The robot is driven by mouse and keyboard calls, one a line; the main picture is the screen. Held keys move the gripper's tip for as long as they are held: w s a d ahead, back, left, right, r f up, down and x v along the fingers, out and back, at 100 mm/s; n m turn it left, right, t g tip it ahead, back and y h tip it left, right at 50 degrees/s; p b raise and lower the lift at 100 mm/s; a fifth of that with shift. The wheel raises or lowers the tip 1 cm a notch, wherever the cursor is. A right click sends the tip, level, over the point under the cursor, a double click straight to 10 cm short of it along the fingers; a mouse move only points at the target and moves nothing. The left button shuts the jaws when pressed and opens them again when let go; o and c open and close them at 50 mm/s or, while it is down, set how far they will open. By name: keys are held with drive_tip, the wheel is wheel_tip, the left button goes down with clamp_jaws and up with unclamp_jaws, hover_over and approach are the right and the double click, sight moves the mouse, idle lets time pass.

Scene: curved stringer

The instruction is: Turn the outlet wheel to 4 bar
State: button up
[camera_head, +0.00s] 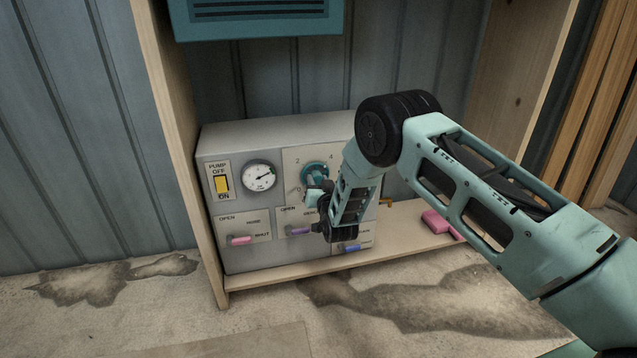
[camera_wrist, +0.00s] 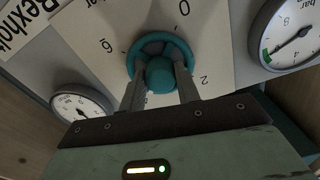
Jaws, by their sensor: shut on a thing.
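The outlet wheel is a teal ring with a round hub (camera_wrist: 160,74) in the wrist view, on a pale dial plate (camera_wrist: 112,25) with printed numbers. It also shows in the head view (camera_head: 315,169), partly hidden by my gripper. My gripper (camera_wrist: 160,80) has its two fingers on either side of the hub, shut on the wheel. The 0 and 2 show to the right of the wheel in the wrist view, the 6 to its left. In the head view the 4 is at the wheel's upper right. I cannot make out a pointer on the wheel.
A gauge (camera_head: 260,176) and a yellow pump switch (camera_head: 221,184) are left of the wheel. Below are pink (camera_head: 241,240), purple (camera_head: 298,231) and blue (camera_head: 350,247) handles. A pink block (camera_head: 438,225) lies on the wooden shelf at right. Wooden uprights flank the box.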

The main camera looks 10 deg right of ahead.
drive_tip(key=shift+f, duration=0.1)
drive_tip(key=o, duration=1)
drive_tip(key=s+p, duration=0.4)
drive_tip(key=s, duration=1.3)
drive_tip(key=shift+s, duration=0.25)
